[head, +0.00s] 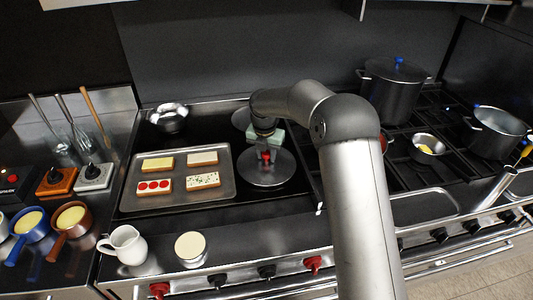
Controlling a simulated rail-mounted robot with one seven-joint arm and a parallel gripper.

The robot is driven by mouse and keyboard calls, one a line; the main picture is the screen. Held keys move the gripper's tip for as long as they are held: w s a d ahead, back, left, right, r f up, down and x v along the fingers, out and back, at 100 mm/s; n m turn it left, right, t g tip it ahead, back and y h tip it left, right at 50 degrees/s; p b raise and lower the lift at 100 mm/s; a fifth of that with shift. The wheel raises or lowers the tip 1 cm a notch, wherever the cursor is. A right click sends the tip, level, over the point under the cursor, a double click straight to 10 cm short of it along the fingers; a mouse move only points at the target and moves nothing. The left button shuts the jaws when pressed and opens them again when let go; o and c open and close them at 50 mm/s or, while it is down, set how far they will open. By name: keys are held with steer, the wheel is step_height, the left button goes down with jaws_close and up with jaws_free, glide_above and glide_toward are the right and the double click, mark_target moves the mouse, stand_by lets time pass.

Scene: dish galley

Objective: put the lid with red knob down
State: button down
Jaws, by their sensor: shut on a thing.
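The lid with red knob (268,176) is a round grey metal disc right of the middle of the dark cooktop (285,200). My gripper (266,156) comes down on it from above and is shut on its red knob. The lid looks roughly level. I cannot tell from this view whether its underside touches the cooktop or hangs just above it. My fingers and wrist partly hide the knob.
A metal tray (222,194) with several topped bread slices lies close left of the lid. A grey round shape (240,120) is partly hidden behind my arm. A big pot (391,98) stands at right. A white jug (124,246) and a cream-topped jar (190,247) stand in front.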

mark_target(265, 156)
steer(key=c, duration=1.1)
jaws_free()
steer(key=shift+f, duration=0.1)
steer(key=r, duration=0.4)
steer(key=s+r+b, duration=0.1)
steer(key=r, duration=0.7)
steer(key=shift+s+a+r, duration=0.2)
steer(key=shift+s, duration=0.05)
steer(key=s+d+r+m, duration=0.1)
steer(key=s+d+m, duration=0.6)
steer(key=s+m, duration=0.25)
steer(key=s+d+r+m, duration=0.2)
steer(key=s+d+m, duration=0.4)
steer(key=s+m, duration=0.3)
steer(key=s+d+f+m, duration=0.2)
steer(key=s+m, duration=0.2)
steer(key=s, duration=0.2)
steer(key=s+d+f+m, duration=0.2)
steer(key=s+m, duration=0.3)
steer(key=s, duration=0.2)
steer(key=s+d+f+m, duration=0.2)
steer(key=s+m, duration=0.3)
steer(key=s, duration=0.1)
steer(key=shift+s+f+g, duration=0.3)
steer(key=shift+s+f, duration=0.05)
steer(key=shift+f, duration=0.05)
